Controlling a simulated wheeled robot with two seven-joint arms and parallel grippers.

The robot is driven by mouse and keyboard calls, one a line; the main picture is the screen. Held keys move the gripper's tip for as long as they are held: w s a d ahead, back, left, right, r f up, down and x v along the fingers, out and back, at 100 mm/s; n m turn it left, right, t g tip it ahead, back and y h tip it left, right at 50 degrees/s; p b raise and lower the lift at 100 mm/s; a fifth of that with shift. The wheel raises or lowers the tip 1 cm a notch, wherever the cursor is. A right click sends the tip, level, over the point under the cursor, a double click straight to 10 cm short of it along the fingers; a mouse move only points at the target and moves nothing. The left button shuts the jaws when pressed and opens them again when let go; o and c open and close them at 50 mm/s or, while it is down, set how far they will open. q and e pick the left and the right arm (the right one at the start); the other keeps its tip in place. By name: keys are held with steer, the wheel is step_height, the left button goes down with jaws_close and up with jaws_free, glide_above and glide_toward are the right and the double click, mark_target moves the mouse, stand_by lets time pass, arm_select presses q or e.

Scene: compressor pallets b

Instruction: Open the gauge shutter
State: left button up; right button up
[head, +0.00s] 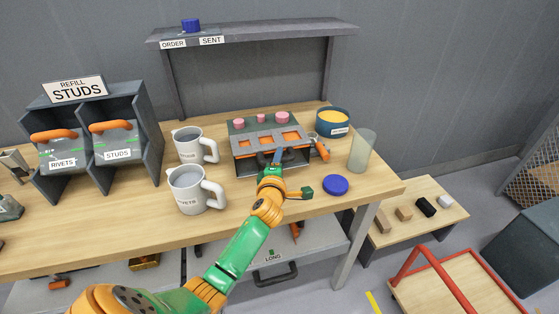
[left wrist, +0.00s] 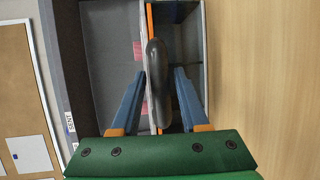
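The gauge unit (head: 243,145) stands on the bench, a grey box with orange-backed windows in a grey panel and pink round parts along its top. I take its front panel with the dark handle to be the shutter. In the left wrist view, the dark rounded handle (left wrist: 158,85) stands out from a thin pale and orange edge, in front of a dark box interior. My left gripper (head: 277,157) is at the front of the unit. Its blue fingers (left wrist: 160,88) are apart on either side of the handle, with visible gaps. My right gripper is not in view.
Two grey mugs (head: 188,190) stand left of the unit. A clear cylinder (head: 361,150), a blue disc (head: 335,185) and a blue bowl (head: 333,123) with yellow contents are to the right. A dark shelf (head: 255,33) rises behind. A studs and rivets rack (head: 150,125) is at left.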

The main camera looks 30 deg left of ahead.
arm_select(q)
jaws_close()
stand_by(1.2)
